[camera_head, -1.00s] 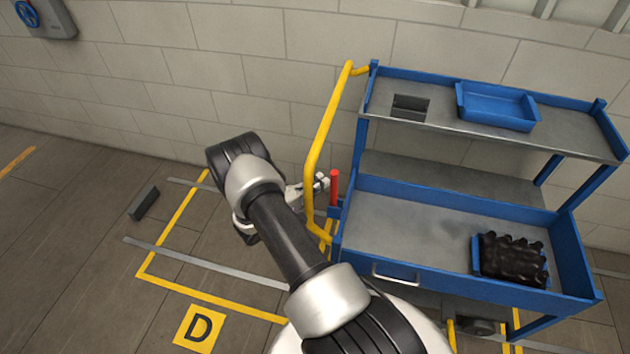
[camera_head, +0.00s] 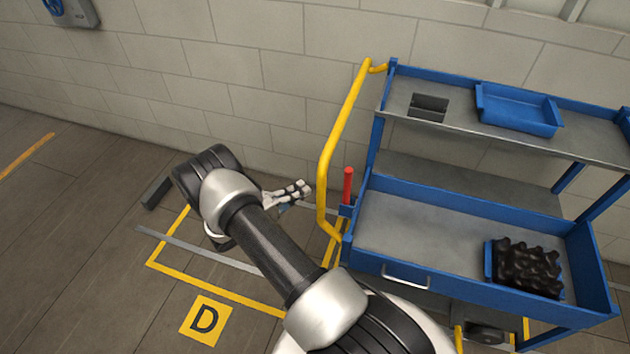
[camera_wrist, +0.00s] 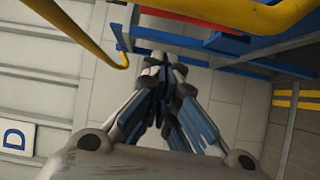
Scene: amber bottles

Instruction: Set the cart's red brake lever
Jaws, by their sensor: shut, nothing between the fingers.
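The red brake lever (camera_head: 348,186) stands roughly upright in the head view, on a blue bracket at the left end of the blue cart (camera_head: 395,254), beside its yellow handle rail (camera_head: 340,125). My gripper (camera_head: 305,189) is shut and empty, left of the lever and rail, with a clear gap to the lever. In the wrist view the closed fingertips (camera_wrist: 165,65) point toward the cart's blue frame. Part of the red lever (camera_wrist: 215,11) shows at the top edge there, partly behind the yellow rail (camera_wrist: 265,18).
The cart's lower tray holds a blue bin (camera_head: 488,262) of dark bottles; its upper shelf carries an empty blue bin (camera_head: 518,108). A yellow floor outline and D marker (camera_head: 206,320) lie left of the cart. A block wall stands behind. Floor at left is mostly open.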

